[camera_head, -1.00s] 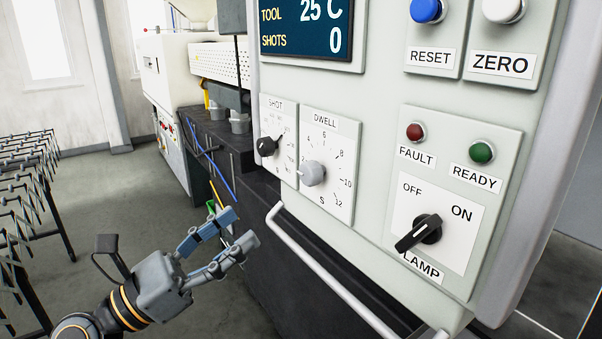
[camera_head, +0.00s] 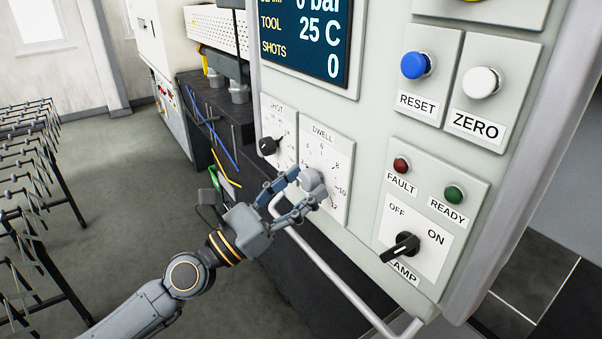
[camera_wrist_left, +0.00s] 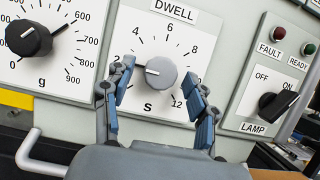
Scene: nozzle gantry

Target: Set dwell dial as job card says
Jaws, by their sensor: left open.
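The grey dwell dial (camera_head: 313,181) sits on a white plate marked DWELL, in seconds, on the panel front. It also shows in the left wrist view (camera_wrist_left: 161,74), where its pale pointer line points left, toward a part of the scale that a finger hides. The figures 4, 6, 8, 10 and 12 can be read. My left gripper (camera_head: 303,188) is open, with its fingers to either side of the dial; in the left wrist view (camera_wrist_left: 155,95) gaps show between knob and fingers. I see no job card. My right gripper is not in view.
The black SHOT knob (camera_head: 269,146) is close left of the dwell dial. A LAMP switch (camera_head: 401,248), RESET button (camera_head: 414,66) and ZERO button (camera_head: 481,83) are to the right. A white rail (camera_head: 325,274) runs below the panel.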

